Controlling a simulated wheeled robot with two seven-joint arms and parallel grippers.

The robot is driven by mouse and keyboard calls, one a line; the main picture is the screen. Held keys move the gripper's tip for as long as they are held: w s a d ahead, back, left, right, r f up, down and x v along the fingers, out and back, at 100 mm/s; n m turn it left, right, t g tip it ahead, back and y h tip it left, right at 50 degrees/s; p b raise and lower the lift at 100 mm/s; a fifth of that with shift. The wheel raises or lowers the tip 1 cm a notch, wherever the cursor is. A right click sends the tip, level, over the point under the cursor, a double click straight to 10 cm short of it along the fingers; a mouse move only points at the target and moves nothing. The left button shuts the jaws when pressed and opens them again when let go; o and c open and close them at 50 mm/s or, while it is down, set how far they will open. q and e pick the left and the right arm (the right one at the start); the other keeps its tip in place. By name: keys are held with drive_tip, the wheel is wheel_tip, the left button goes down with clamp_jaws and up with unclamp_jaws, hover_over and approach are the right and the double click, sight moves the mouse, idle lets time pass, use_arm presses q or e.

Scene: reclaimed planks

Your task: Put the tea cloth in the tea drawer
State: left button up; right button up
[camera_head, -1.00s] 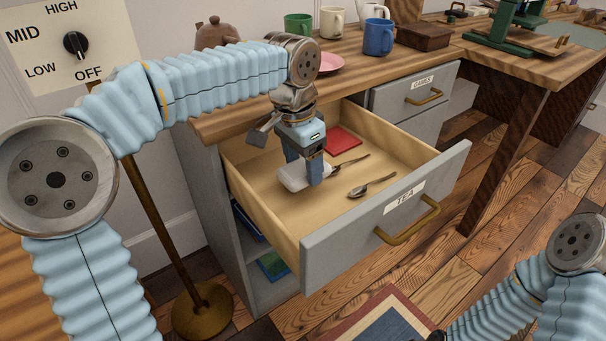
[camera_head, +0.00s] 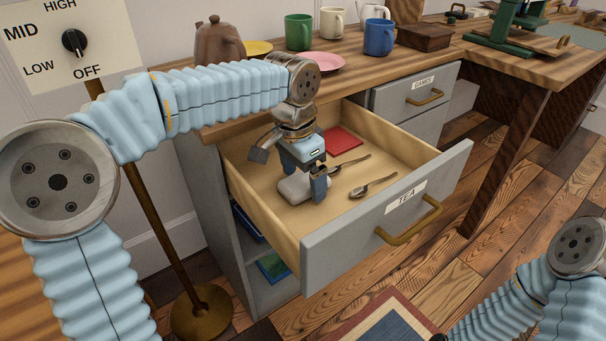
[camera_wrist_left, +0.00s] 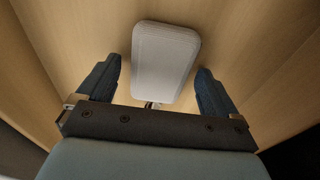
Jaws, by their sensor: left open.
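The tea drawer (camera_head: 345,250), grey with a TEA label and a brass handle, is pulled open. A pale grey-white folded pad with rounded corners, seemingly the tea cloth (camera_head: 292,188), lies on the drawer's bottom towards its left side. It also shows flat in the left wrist view (camera_wrist_left: 165,62). My left gripper (camera_head: 304,180) is inside the drawer, pointing down over the cloth. In the left wrist view its fingers (camera_wrist_left: 157,85) are spread, with the cloth between and beyond them and gaps at both sides. My right arm shows at lower right; its gripper is out of frame.
A red folded item (camera_head: 341,140) and two spoons (camera_head: 372,186) lie in the drawer. The counter above holds a teapot (camera_head: 219,42), mugs, plates and a wooden box (camera_head: 425,37). The closed GAMES drawer (camera_head: 420,92) is behind.

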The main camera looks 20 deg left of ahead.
sight(297, 182)
use_arm(q)
wheel_tip(297, 182, up, 12)
drive_tip(key=s+p, duration=0.1)
drive_tip(key=p, duration=0.2)
drive_tip(key=shift+a+r, duration=0.15)
drive_tip(key=shift+a, duration=0.3)
idle(0.8)
